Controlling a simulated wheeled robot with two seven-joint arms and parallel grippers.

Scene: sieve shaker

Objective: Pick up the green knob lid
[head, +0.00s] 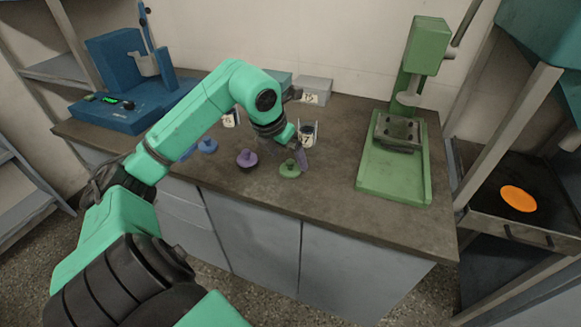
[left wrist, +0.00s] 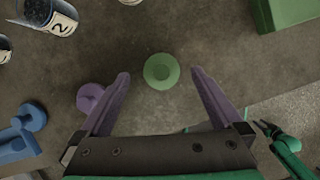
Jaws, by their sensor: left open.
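The green knob lid (head: 290,168) lies on the dark counter near its front edge in the head view. In the left wrist view the green knob lid (left wrist: 161,71) shows from above as a round disc with a knob. My left gripper (head: 299,158) is over the counter close to the lid. In the left wrist view its two purple fingers (left wrist: 160,78) are spread open, with the lid between and slightly beyond their tips. Nothing is held.
A purple knob lid (head: 247,158) and a blue knob lid (head: 207,146) lie to the left. A labelled cup (head: 307,138) stands just behind my gripper. A green press (head: 394,180) stands to the right, and a blue machine (head: 128,105) at the far left.

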